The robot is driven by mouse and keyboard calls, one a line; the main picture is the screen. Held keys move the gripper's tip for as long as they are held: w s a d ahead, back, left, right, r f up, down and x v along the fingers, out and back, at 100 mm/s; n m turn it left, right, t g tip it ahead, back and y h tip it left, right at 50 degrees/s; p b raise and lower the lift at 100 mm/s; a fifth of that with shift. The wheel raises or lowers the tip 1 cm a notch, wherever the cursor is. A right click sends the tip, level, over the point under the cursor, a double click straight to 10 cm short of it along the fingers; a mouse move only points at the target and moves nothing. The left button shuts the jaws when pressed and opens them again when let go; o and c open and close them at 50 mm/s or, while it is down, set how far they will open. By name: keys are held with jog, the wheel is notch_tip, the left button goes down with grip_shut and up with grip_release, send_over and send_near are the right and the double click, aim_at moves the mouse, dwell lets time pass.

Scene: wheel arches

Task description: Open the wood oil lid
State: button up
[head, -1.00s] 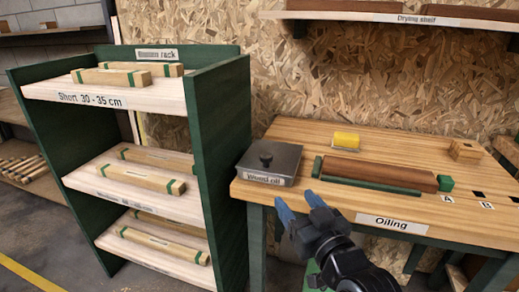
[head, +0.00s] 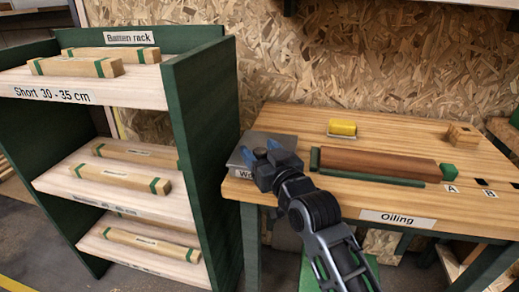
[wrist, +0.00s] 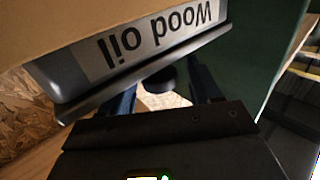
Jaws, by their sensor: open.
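The wood oil container (head: 240,165) is a grey box at the left end of the oiling bench, mostly covered by my gripper in the head view. The wrist view shows its labelled front (wrist: 150,40) upside down. Its flat dark lid (wrist: 90,102) is on the box, with a dark round knob (wrist: 160,78). My gripper (head: 267,152) is over the lid, open. In the wrist view its two blue-black fingers (wrist: 163,92) stand on either side of the knob. I cannot tell whether they touch it.
The oiling bench (head: 400,200) carries a brown batten (head: 375,165) right of the container, a yellow block (head: 342,128) and a small wooden block (head: 462,134). The green batten rack (head: 205,150) stands close at the left. The bench top behind the batten is mostly clear.

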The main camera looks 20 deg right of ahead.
jog(key=shift+w, duration=0.3)
jog(key=shift+c, duration=0.4)
grip_shut()
